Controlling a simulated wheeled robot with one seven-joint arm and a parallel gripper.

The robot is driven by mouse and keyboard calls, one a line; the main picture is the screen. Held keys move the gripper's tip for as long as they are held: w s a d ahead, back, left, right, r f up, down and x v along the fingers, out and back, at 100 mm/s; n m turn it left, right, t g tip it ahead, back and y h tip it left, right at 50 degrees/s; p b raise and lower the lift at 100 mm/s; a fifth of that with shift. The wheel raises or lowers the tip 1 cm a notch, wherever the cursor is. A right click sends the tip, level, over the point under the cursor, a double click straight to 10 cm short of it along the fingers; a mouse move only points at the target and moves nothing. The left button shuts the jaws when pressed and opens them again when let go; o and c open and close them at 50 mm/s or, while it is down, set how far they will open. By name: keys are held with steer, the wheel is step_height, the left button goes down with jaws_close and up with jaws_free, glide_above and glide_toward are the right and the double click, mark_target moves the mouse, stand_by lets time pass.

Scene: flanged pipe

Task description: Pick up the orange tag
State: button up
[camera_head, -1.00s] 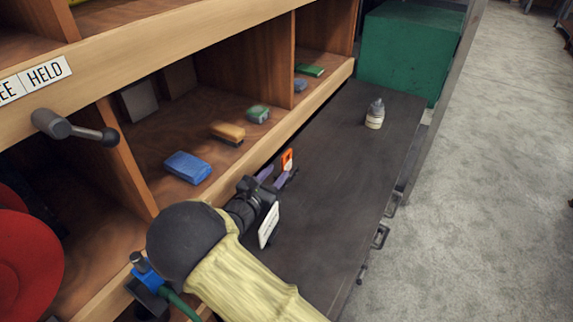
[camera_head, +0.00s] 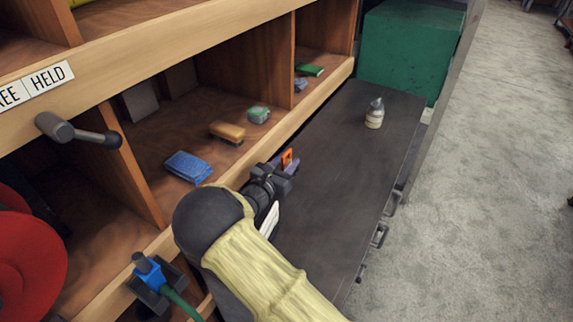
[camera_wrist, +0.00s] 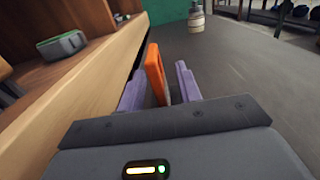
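The orange tag (camera_wrist: 155,72) stands upright on the dark bench top beside the wooden shelf edge. It also shows in the head view (camera_head: 287,157), partly hidden by my gripper. My gripper (camera_wrist: 160,82) has its two purple fingers apart, one on each side of the tag. A gap shows between the tag and the right finger. The left finger is close to the tag, and I cannot tell if it touches.
A small bottle (camera_head: 375,113) stands farther along the dark bench (camera_head: 335,190). A green box (camera_head: 410,50) is at the far end. The bench right of the tag is clear.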

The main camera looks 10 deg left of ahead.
jaws_close()
steer(key=shift+r, duration=0.15)
step_height(320, 180, up, 10)
steer(key=shift+f+b, duration=0.1)
steer(key=shift+b, duration=0.45)
stand_by(0.4)
step_height(320, 180, up, 10)
steer(key=p, duration=1)
